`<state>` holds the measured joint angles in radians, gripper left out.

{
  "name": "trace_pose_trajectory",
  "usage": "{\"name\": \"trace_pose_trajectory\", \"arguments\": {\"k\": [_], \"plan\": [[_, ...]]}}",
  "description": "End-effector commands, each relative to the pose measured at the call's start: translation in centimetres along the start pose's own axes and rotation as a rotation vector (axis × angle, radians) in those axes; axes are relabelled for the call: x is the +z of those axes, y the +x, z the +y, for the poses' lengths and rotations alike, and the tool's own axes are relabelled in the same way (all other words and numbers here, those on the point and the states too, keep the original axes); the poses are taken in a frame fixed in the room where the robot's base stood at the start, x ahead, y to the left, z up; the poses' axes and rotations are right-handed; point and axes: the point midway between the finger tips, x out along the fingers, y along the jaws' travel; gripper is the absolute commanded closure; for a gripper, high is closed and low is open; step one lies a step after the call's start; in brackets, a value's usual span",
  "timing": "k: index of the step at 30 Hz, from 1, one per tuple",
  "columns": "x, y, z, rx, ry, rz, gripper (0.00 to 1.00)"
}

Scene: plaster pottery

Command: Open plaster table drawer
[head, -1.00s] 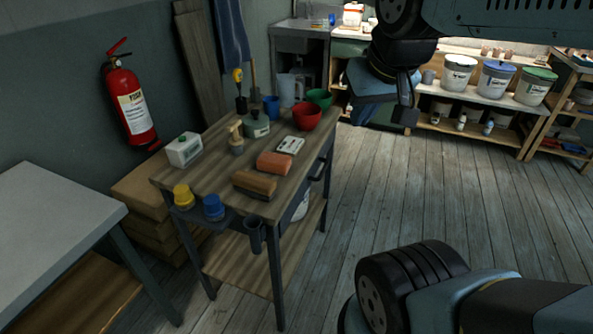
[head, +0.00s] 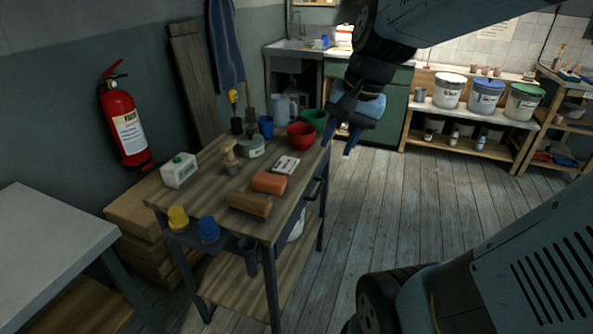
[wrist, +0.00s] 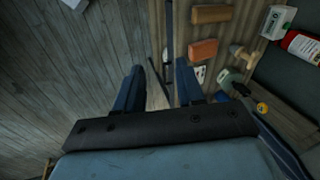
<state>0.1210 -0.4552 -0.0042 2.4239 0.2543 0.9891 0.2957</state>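The plaster table (head: 222,188) has a wooden top and a dark frame, and stands left of centre in the head view. Its drawer front faces right, with a dark bar handle (head: 315,188), and the drawer looks shut. My gripper (head: 338,147) is open and empty, its fingers pointing down, beyond the handle near the table's far right corner in the picture. In the wrist view, the two blue fingers (wrist: 158,72) are spread apart, with the dark table edge (wrist: 168,18) ahead between them. The handle is hard to make out there.
A red bowl (head: 301,135), an orange block (head: 269,183), a brown block (head: 250,204) and other tools crowd the tabletop. A grey table (head: 45,235) stands at left. The wooden floor (head: 375,210) right of the plaster table is clear.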

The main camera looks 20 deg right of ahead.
Motion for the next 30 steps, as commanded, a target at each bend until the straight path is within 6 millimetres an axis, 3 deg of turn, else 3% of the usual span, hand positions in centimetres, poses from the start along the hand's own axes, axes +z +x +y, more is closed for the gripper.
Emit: {"name": "trace_pose_trajectory", "arguments": {"k": [16, 30], "plan": [[-7.2, 7.8, -1.1, -0.058, 0.83, -0.411, 0.62], [-14.5, 15.7, 0.7, -0.058, 1.542, -0.773, 0.62]]}}
